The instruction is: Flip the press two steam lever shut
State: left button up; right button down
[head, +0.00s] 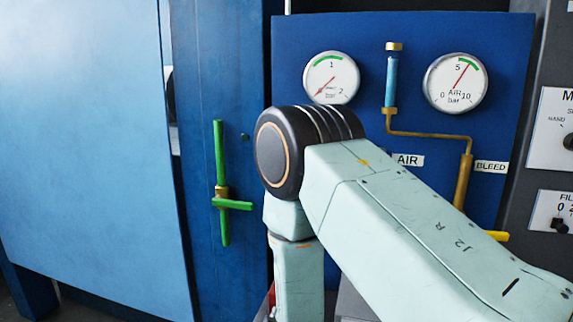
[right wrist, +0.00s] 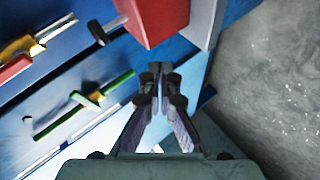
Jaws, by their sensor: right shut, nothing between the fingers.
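A green lever (head: 232,204) lies crosswise on a vertical green pipe (head: 219,150) with a brass fitting, on the blue press frame left of my arm. No label marks which press or service it belongs to. In the right wrist view a green bar (right wrist: 108,87) and a red bar (right wrist: 14,69) show at the left; I cannot tell which is the steam lever. My right gripper (right wrist: 159,72) is shut and empty, its fingertips just below a red block (right wrist: 158,18). It is out of sight in the head view, where my right arm fills the middle. My left gripper is not in view.
A blue gauge panel (head: 410,45) stands behind my arm, with AIR and BLEED labels and a yellow handle (head: 496,236) partly hidden by the arm. A large light blue panel (head: 85,140) fills the left. Grey floor (right wrist: 270,80) shows at the wrist view's right.

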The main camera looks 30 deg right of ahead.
jog(key=w+d+r+n+t+h+p, duration=0.2)
jog(key=w+r, duration=0.2)
jog(key=r, duration=0.8)
jog(key=w+d+r+n+t+h+p, duration=0.1)
jog(key=w+d+r+t+h+p, duration=0.2)
jog(key=r, duration=0.9)
jog(key=w+a+f+p+x, duration=0.1)
jog(key=f+p+x, duration=0.1)
jog(key=x, duration=0.9)
pick_arm(q)
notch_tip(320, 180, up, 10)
jog(key=p, duration=0.1)
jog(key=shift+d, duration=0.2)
pick_arm(e)
jog(key=shift+g+y, duration=0.3)
jog(key=shift+g, duration=0.1)
jog(key=s+d, duration=0.2)
jog(key=s, duration=0.1)
jog(key=shift+s+d, duration=0.25)
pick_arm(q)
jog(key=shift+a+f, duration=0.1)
pick_arm(e)
jog(key=shift+a, duration=0.15)
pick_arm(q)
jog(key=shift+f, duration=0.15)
